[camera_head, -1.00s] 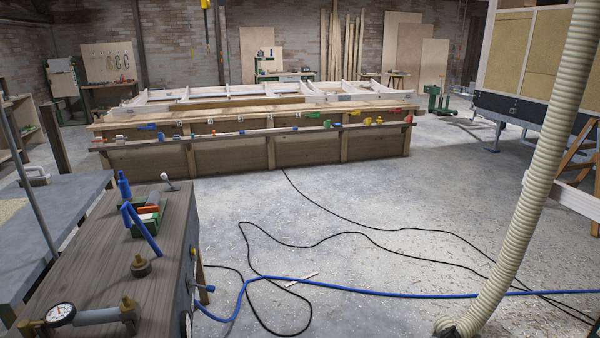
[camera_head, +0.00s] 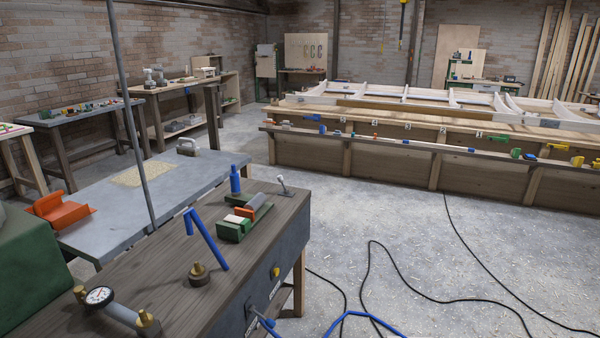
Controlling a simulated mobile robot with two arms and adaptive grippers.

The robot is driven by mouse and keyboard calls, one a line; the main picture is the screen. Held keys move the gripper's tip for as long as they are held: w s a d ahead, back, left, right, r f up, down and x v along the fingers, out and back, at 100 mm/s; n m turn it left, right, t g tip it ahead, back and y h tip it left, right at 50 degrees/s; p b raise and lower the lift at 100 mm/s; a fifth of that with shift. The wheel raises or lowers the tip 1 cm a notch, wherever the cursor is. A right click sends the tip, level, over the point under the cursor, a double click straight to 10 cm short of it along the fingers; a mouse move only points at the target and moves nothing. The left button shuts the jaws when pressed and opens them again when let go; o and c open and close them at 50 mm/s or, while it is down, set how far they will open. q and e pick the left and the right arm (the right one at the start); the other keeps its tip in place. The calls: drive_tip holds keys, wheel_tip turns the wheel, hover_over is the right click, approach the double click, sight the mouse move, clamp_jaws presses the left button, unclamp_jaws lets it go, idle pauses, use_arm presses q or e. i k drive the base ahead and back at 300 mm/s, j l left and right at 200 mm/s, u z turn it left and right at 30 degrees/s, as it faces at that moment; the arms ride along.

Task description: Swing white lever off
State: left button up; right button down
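A small white lever (camera_head: 283,182) stands at the far right corner of the dark wooden bench (camera_head: 160,262). It tilts up and to the left from a small base. A green block with an orange and white top (camera_head: 240,220) sits just left of it. A blue bottle (camera_head: 235,180) and a bent blue lever (camera_head: 207,240) on a brass base are also on the bench. Neither of my grippers is in view.
A pressure gauge (camera_head: 99,296) with a pipe and brass fittings is at the bench's near end. A grey table (camera_head: 150,190) with a thin pole stands behind. Open floor (camera_head: 390,240) with a black cable and a blue hose lies right of the bench.

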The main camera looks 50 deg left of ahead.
sight(280, 178)
drive_tip(key=i+j+u, duration=0.15)
drive_tip(key=i+u, duration=0.2)
drive_tip(key=i, duration=0.25)
drive_tip(key=i+u, duration=0.4)
drive_tip(key=i, duration=0.2)
drive_tip(key=i+l+u, duration=0.2)
drive_tip(key=i+u, duration=0.15)
drive_tip(key=i, duration=0.25)
drive_tip(key=i+u, duration=0.7)
drive_tip(key=u, duration=0.2)
drive_tip(key=i+l+u, duration=0.25)
drive_tip(key=u, duration=0.2)
drive_tip(key=i+l+u, duration=0.3)
drive_tip(key=u, duration=0.2)
drive_tip(key=i+l+u, duration=0.3)
drive_tip(key=i+l, duration=0.05)
drive_tip(key=l, duration=0.05)
